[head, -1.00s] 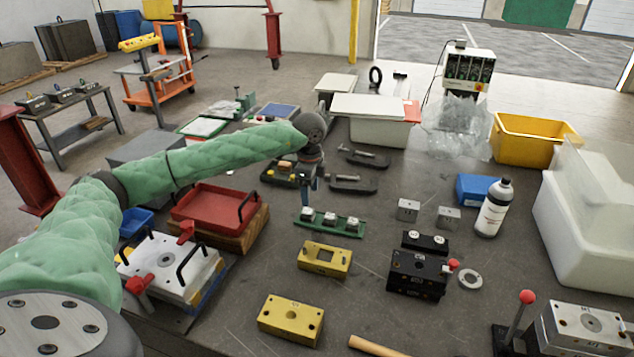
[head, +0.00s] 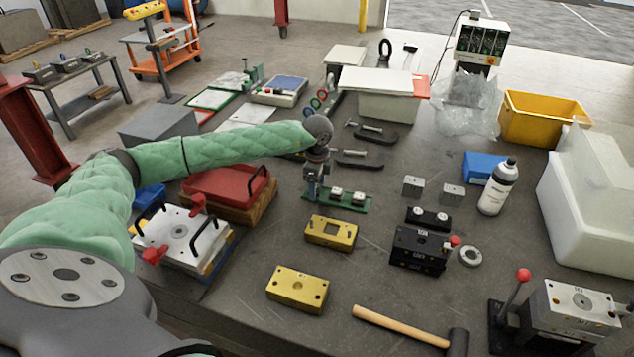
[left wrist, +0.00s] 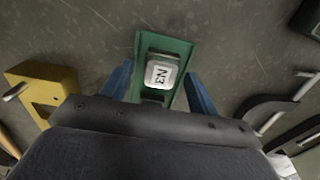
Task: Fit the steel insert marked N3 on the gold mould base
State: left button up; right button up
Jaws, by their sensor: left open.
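The steel insert marked N3 (left wrist: 160,72) sits on the green rack (left wrist: 147,43) in the left wrist view. My left gripper (head: 312,195) is open over the rack's left end in the head view. Its blue fingers (left wrist: 158,80) stand on either side of the rack and N3 in the wrist view; whether they touch is unclear. Two other inserts (head: 336,193) (head: 358,199) stand on the rack; N3 is hidden behind the gripper in the head view. The gold mould base (head: 331,243) with a rectangular pocket lies in front of the rack. My right gripper is out of view.
Another gold block (head: 297,290) lies nearer, beside a hammer (head: 400,325). A black mould base (head: 419,250) and a steel ring (head: 470,256) are to the right. Clamps (head: 370,133) lie behind the rack. A red tray (head: 222,190) is left. The table between the hammer and gold base is clear.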

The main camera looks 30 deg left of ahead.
pick_arm(q)
jog(key=c, duration=1.3)
jog(key=shift+r, duration=0.1)
jog(key=shift+r, duration=0.2)
jog(key=shift+r, duration=0.5)
jog(key=shift+f, duration=0.1)
